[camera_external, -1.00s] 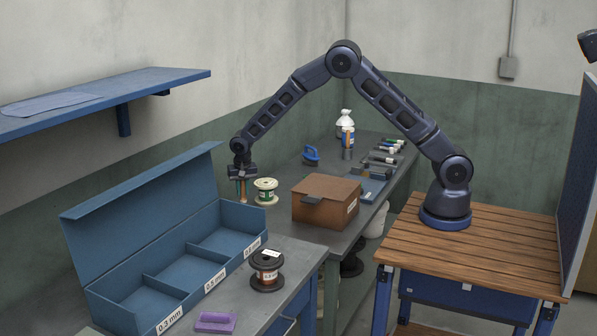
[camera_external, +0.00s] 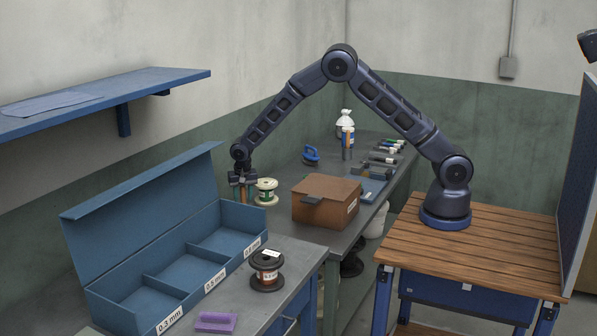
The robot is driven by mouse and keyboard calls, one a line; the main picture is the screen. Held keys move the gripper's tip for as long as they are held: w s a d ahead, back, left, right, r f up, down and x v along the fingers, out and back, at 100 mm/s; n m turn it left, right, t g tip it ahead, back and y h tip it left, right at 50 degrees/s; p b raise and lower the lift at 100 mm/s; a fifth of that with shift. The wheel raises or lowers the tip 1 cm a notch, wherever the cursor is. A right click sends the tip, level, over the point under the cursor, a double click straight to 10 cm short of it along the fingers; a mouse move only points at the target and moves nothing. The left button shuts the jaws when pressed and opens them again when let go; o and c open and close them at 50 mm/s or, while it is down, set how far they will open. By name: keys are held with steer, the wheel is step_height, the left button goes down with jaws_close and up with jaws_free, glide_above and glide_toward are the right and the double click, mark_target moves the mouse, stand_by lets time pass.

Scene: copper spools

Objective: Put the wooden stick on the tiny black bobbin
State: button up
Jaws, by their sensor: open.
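My gripper (camera_external: 243,183) points down over the far bench, behind the blue box and left of a white-and-green spool (camera_external: 266,191). It is open. Narrow upright brown and teal pieces show at and below its fingers; I cannot tell whether one is the wooden stick, and the box partly hides their lower ends. A black spool (camera_external: 267,270) with a copper winding and white label stands upright on the near bench, well in front of my gripper. It is the only clear black spool on a bench top; I cannot tell if it is the tiny bobbin.
The open blue box (camera_external: 186,283) has three labelled compartments and a raised lid. A brown carton (camera_external: 326,202) stands right of the white-and-green spool. A purple block (camera_external: 215,322) lies at the near edge. Small tools and a white bottle (camera_external: 345,124) stand farther back.

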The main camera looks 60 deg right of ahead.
step_height(320, 180, up, 12)
steer(key=s+a, duration=0.1)
steer(key=shift+s, duration=0.15)
steer(key=s+d+r+n, duration=0.1)
steer(key=s+d+r, duration=0.3)
steer(key=s+r, duration=0.4)
steer(key=s+d+r+n+t+y, duration=0.1)
steer(key=s+d+r+n, duration=0.1)
steer(key=s+d+r, duration=0.45)
steer(key=s+d+r+n, duration=0.1)
steer(key=s+d+r, duration=0.2)
steer(key=s+r, duration=0.55)
steer(key=s+d+r+n+t, duration=0.1)
steer(key=s+d+n, duration=0.1)
steer(key=s, duration=1.2)
steer(key=s+d+n+t, duration=0.1)
steer(key=s+d+n, duration=0.2)
steer(key=s, duration=1.2)
steer(key=shift+d+r, duration=0.15)
steer(key=shift+r, duration=0.2)
steer(key=shift+o, duration=0.2)
